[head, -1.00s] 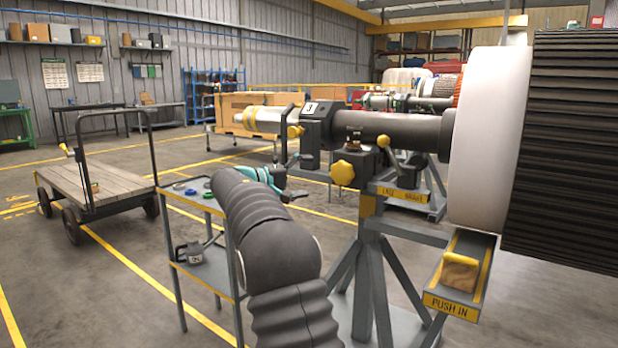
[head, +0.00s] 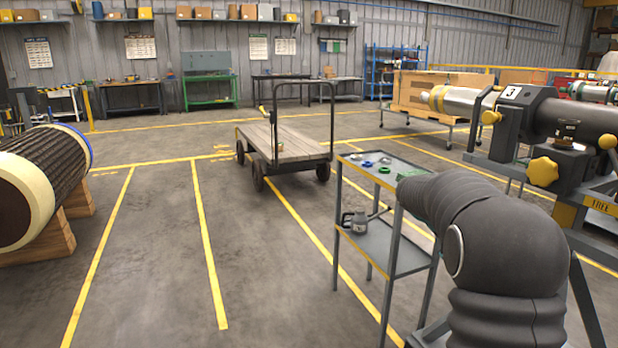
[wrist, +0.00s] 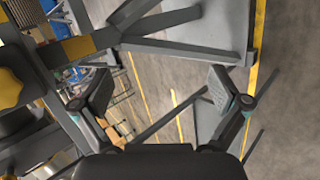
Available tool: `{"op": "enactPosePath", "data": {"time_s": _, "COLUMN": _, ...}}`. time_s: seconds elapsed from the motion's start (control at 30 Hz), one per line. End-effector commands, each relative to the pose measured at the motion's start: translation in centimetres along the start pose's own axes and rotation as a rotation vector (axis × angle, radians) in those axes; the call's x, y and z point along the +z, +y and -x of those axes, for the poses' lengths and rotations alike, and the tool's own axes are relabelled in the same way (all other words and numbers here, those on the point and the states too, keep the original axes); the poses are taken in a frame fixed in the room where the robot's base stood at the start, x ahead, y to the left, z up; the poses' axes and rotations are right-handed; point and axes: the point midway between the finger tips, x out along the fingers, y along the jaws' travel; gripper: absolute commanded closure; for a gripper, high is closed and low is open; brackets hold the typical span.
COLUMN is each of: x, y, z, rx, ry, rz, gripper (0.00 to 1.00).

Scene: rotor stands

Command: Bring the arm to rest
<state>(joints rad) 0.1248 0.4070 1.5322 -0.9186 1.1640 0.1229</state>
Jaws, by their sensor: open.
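My gripper (wrist: 161,90) shows in the wrist view with its two dark finger pads wide apart and nothing between them. In the head view, my dark arm bends across the lower right, and the gripper is hidden behind it. In the wrist view, grey stand legs (wrist: 165,22) cross the top, beyond the fingers.
A grey shelf trolley (head: 390,258) stands just left of my arm, with small coloured rings on top and a can-like tool below. A flat wooden cart (head: 290,143) is behind it. A dark ribbed roll (head: 45,180) lies on wooden blocks at the far left. Open floor lies between.

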Motion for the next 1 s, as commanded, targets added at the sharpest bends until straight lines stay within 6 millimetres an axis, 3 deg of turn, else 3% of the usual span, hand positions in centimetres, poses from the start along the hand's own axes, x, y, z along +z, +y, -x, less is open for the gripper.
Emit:
{"op": "enactPosePath", "data": {"time_s": 0.2, "x": 6.8, "y": -6.3, "z": 4.0, "rx": -0.260, "ry": 0.048, "rz": -0.027, "gripper": 0.01}}
{"op": "enactPosePath", "data": {"time_s": 0.5, "x": 15.8, "y": -13.1, "z": 9.9, "rx": -0.533, "ry": 0.125, "rz": -0.113, "gripper": 0.01}}
{"op": "enactPosePath", "data": {"time_s": 0.8, "x": 24.1, "y": -18.2, "z": 14.5, "rx": -0.724, "ry": 0.208, "rz": -0.218, "gripper": 0.01}}
{"op": "enactPosePath", "data": {"time_s": 1.0, "x": 28.9, "y": -20.5, "z": 16.6, "rx": -0.803, "ry": 0.269, "rz": -0.279, "gripper": 0.01}}
